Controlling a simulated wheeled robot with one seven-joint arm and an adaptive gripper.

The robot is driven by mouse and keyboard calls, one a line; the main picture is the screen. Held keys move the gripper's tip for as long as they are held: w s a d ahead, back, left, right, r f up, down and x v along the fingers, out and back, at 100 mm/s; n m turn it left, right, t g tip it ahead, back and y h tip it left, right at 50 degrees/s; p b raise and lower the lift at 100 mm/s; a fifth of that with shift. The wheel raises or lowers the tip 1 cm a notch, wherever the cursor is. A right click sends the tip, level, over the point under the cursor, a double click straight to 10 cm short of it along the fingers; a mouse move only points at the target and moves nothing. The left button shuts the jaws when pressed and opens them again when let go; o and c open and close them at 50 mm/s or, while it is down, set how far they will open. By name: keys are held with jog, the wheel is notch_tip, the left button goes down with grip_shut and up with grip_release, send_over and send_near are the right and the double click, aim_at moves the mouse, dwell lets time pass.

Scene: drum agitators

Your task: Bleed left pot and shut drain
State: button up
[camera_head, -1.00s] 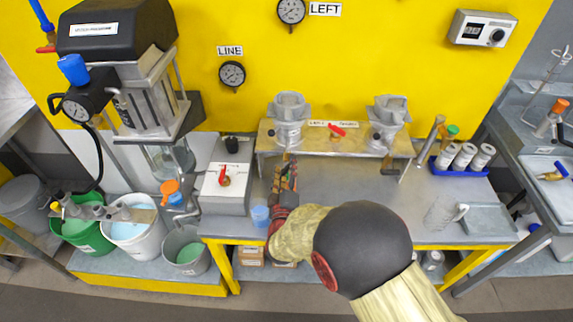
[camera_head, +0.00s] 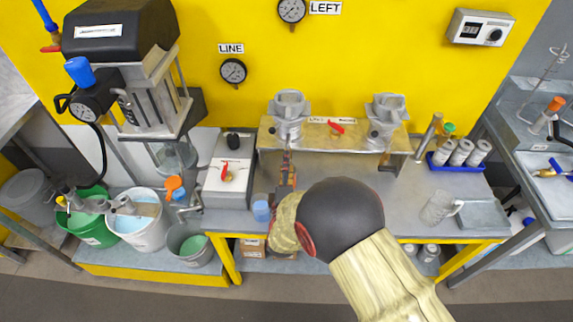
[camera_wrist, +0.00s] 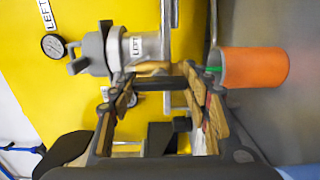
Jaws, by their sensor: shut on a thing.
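The left pot (camera_head: 289,110) is a grey metal vessel set in the raised shelf; in the wrist view (camera_wrist: 112,50) it carries a LEFT label and appears turned on its side. A small brass-coloured drain part (camera_wrist: 150,68) sits under it. My gripper (camera_wrist: 172,76) is shut at this part, just below the pot; the fingers hide most of what they hold. In the head view my gripper (camera_head: 286,168) is under the shelf's front edge, partly hidden by my arm. The LEFT gauge (camera_head: 291,10) hangs on the yellow wall.
A blue cup (camera_head: 262,211) stands left of my arm. The right pot (camera_head: 386,112) and a red shelf lever (camera_head: 336,127) are nearby. A glass jug (camera_head: 437,208) stands at right.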

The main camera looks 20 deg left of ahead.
dwell(0.3)
jog(key=o, duration=1.1)
jog(key=shift+o, duration=0.4)
jog(key=v, duration=1.2)
